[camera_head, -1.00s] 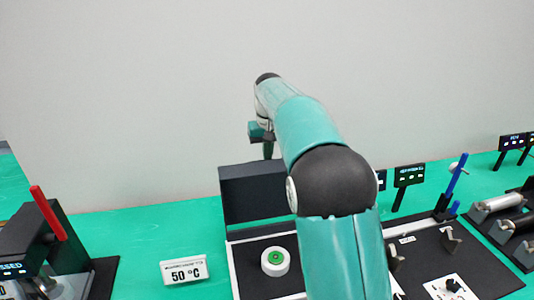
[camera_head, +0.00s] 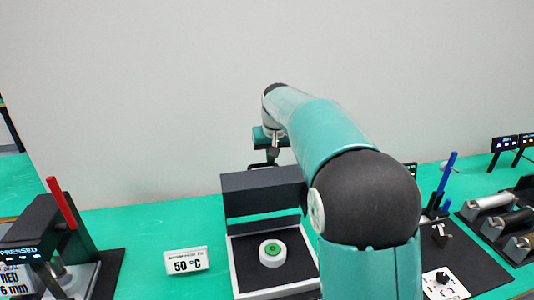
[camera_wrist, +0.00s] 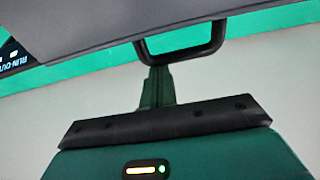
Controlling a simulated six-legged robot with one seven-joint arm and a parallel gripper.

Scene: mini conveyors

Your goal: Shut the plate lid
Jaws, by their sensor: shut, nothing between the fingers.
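The plate lid (camera_head: 262,184) is a dark panel standing raised at the back of the white-rimmed plate unit (camera_head: 236,270). It is not lying down over the plate. A green strip shows below its dark face. In the wrist view the lid (camera_wrist: 110,28) fills the top, with a black loop handle (camera_wrist: 222,36) at its edge. My gripper (camera_head: 272,158) is above and behind the lid's top edge. In the wrist view my gripper (camera_wrist: 157,75) is shut and empty, its tips close to the handle; I cannot tell whether they touch.
A white round piece with a green top (camera_head: 272,253) sits on the plate. A 50 °C sign (camera_head: 186,261) stands to its left. A press with a red lever (camera_head: 62,203) is at far left. A blue lever (camera_head: 447,175) and metal rollers (camera_head: 490,204) are at right.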

